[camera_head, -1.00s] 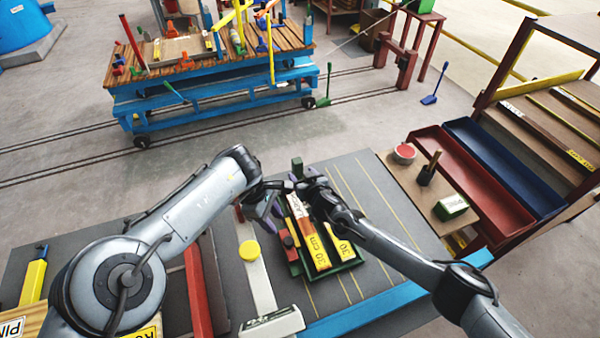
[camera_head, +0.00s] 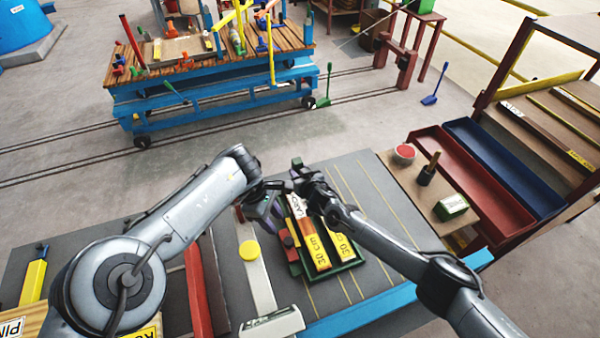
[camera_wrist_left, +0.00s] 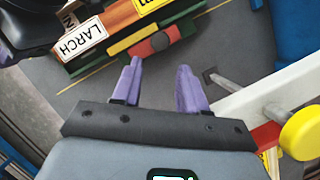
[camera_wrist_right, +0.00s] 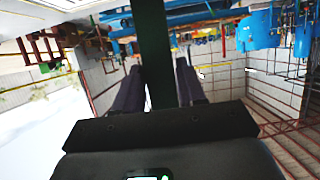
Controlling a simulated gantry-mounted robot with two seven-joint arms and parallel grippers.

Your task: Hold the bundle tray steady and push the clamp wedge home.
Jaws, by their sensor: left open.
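The green bundle tray (camera_head: 352,264) lies on the grey bench with long pieces bearing yellow 30 cm labels. In the left wrist view, a white LARCH label (camera_wrist_left: 84,38) shows on its load. A red block with a round knob (camera_wrist_left: 150,46), apparently the clamp wedge, lies along the tray's near side; it also shows in the head view (camera_head: 288,239). My left gripper (camera_wrist_left: 159,68) is open and empty, its fingertips just short of this block. My right gripper (camera_wrist_right: 158,75) has its fingers close on both sides of a dark green post (camera_wrist_right: 155,50), apparently the tray's handle.
A white bar with a yellow knob (camera_head: 250,250) lies left of the tray, near my left gripper. A red bar (camera_head: 198,290) lies farther left. A side table holds a red tin (camera_head: 404,152) and a green box (camera_head: 451,206). The bench right of the tray is clear.

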